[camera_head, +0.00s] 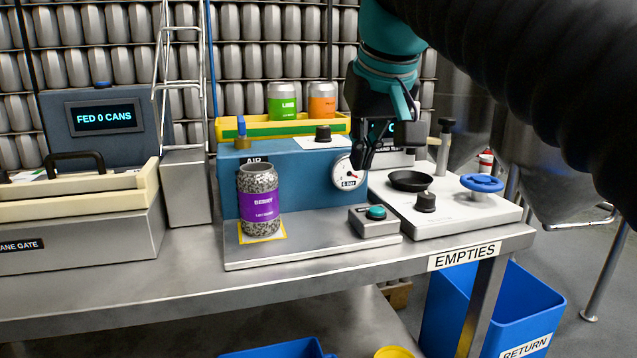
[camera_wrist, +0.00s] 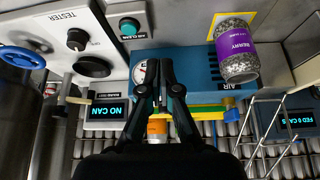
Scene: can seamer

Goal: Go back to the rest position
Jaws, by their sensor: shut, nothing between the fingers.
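My gripper (camera_head: 361,168) is shut and empty. It hangs in front of the blue air unit (camera_head: 290,165), near its pressure gauge (camera_head: 347,174). In the wrist view its closed fingers (camera_wrist: 159,66) point at the same unit, which appears upside down there. My gripper is apart from the purple-labelled BERRY can (camera_head: 260,203), which stands upright on a yellow-edged square on the metal plate. The can also shows in the wrist view (camera_wrist: 237,50).
The tester (camera_head: 445,205) with its black cup and blue handwheel stands right. A green button box (camera_head: 375,220) sits on the plate. Two cans, green (camera_head: 282,100) and orange (camera_head: 322,100), stand in a yellow tray behind. A display (camera_head: 104,117) reads FED 0 CANS.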

